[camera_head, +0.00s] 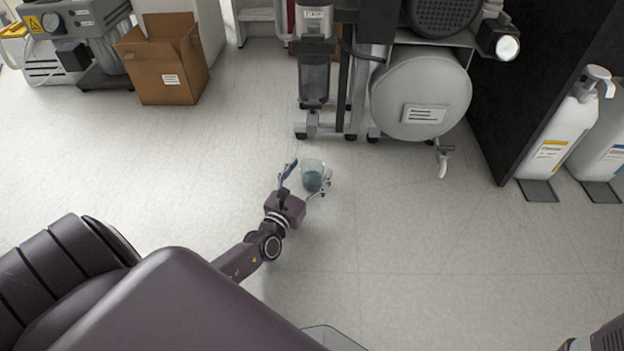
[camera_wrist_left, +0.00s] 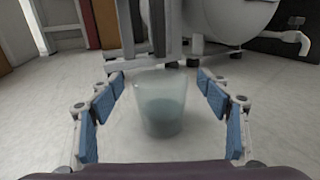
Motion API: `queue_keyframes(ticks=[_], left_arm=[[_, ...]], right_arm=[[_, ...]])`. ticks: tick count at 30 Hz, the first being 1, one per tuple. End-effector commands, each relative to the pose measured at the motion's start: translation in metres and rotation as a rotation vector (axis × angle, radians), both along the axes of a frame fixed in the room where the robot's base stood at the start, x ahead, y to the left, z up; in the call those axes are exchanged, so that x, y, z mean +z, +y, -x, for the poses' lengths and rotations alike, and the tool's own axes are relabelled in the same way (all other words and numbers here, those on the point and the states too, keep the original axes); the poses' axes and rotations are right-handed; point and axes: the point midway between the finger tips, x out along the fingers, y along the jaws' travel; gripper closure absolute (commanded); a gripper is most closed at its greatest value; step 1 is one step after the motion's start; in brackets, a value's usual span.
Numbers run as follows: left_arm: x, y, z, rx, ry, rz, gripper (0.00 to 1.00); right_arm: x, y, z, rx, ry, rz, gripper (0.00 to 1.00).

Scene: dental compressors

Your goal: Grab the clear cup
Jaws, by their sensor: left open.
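The clear cup (camera_head: 312,176) stands upright on the pale floor and looks bluish in its lower part. My left gripper (camera_head: 308,180) is open, with its fingers on either side of the cup. In the left wrist view the cup (camera_wrist_left: 161,103) is centred between the blue-padded fingers of my left gripper (camera_wrist_left: 161,105). Gaps show between the cup and both fingers. My right gripper is not in view; only a dark piece, possibly my right arm, shows at the bottom right corner of the head view.
A grey compressor tank (camera_head: 421,95) and a wheeled stand with a clear canister (camera_head: 314,80) stand just beyond the cup. A cardboard box (camera_head: 165,70) is at the upper left. White pump bottles (camera_head: 553,135) stand at the right by a black panel. The floor around the cup is clear.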

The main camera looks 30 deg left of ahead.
Motion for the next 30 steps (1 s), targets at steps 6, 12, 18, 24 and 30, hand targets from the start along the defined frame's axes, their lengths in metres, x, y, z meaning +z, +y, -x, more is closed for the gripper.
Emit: queue_keyframes(ticks=[6,12,18,24,30], left_arm=[[0.000,0.000,0.000,0.000,0.001,0.000,0.44],[0.000,0.000,0.001,0.000,0.001,0.000,0.66],[0.000,0.000,0.001,0.000,0.001,0.000,0.78],[0.008,0.000,0.001,-0.001,0.000,-0.001,0.78],[0.039,0.000,0.001,-0.001,0.000,-0.002,0.78]], right_arm=[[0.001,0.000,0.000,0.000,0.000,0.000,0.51],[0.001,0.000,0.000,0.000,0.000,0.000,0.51],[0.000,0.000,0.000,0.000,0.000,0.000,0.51],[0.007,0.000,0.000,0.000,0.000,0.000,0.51],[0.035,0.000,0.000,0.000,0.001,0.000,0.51]])
